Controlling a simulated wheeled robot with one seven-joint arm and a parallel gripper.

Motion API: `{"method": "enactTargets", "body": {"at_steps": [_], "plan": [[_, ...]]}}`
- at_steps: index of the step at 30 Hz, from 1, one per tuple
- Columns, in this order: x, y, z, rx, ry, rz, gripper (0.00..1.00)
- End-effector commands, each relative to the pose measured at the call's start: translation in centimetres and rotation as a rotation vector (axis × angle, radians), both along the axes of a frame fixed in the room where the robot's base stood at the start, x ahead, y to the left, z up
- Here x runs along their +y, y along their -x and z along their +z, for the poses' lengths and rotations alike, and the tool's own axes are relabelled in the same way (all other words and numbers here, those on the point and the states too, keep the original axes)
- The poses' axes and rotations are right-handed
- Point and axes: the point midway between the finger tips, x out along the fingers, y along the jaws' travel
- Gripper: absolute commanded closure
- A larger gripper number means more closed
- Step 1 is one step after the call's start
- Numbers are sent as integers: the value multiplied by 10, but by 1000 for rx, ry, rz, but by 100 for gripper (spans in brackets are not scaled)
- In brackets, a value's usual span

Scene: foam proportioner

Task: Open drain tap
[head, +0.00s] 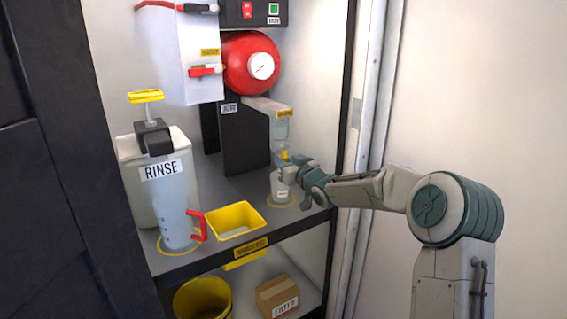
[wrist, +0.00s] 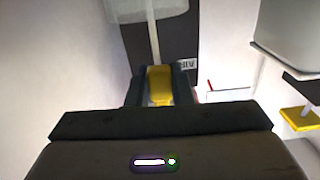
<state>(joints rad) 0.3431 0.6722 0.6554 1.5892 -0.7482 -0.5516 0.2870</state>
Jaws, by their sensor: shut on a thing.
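The drain tap has a yellow handle (head: 284,155) below a clear vessel (head: 279,130) with a yellow label, at the right side of the cabinet. My gripper (head: 286,166) reaches in from the right and is at the handle. In the wrist view, the two dark fingers (wrist: 160,88) are shut on the yellow handle (wrist: 160,80), one on each side. A pale tube (wrist: 153,35) runs from the handle towards the clear vessel. A clear container (head: 281,188) stands on the shelf under the tap, inside a yellow ring. The tap's body is mostly hidden by my gripper.
A white rinse tank (head: 130,160) and a clear jug with a red handle (head: 176,215) stand at left. A yellow tray (head: 235,222) sits mid-shelf. A red round tank with a gauge (head: 250,62) is above. The cabinet's right edge (head: 345,120) is beside my arm.

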Motion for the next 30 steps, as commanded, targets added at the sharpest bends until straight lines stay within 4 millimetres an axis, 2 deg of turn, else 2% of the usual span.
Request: {"method": "enactTargets", "body": {"at_steps": [10, 11, 13, 23, 30], "plan": [[0, 0, 0, -2, 2, 0, 100], [0, 0, 0, -2, 2, 0, 77], [0, 0, 0, -1, 2, 0, 58], [-1, 1, 0, -1, 2, 0, 58], [-16, 21, 2, -1, 3, -2, 58]]}}
